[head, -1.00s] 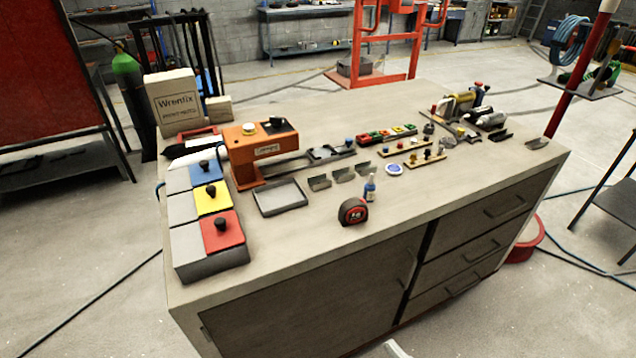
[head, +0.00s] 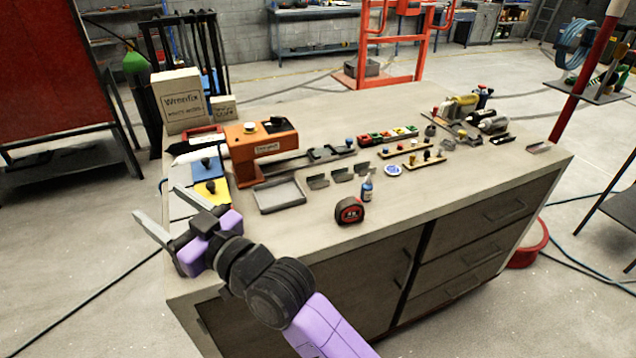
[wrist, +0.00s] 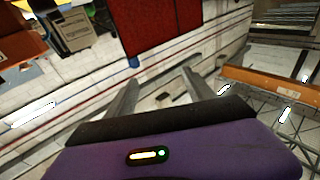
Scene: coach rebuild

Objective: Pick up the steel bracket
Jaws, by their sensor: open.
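Three small grey angled metal pieces stand in a row on the workbench in the head view: a left one (head: 318,182), a middle one (head: 343,175) and a right one (head: 362,168). They look like steel brackets; I cannot tell which one the task names. My gripper (head: 158,202) is open and empty at the bench's left front, well left of these pieces. Its fingers point left, away from them. In the wrist view the open fingers (wrist: 160,80) have nothing between them, and no bracket can be made out there.
A grey tray (head: 280,197) lies left of the brackets, beside an orange machine (head: 262,147). A tape measure (head: 349,211) and a small blue bottle (head: 367,188) stand in front. The bench's front right top is clear.

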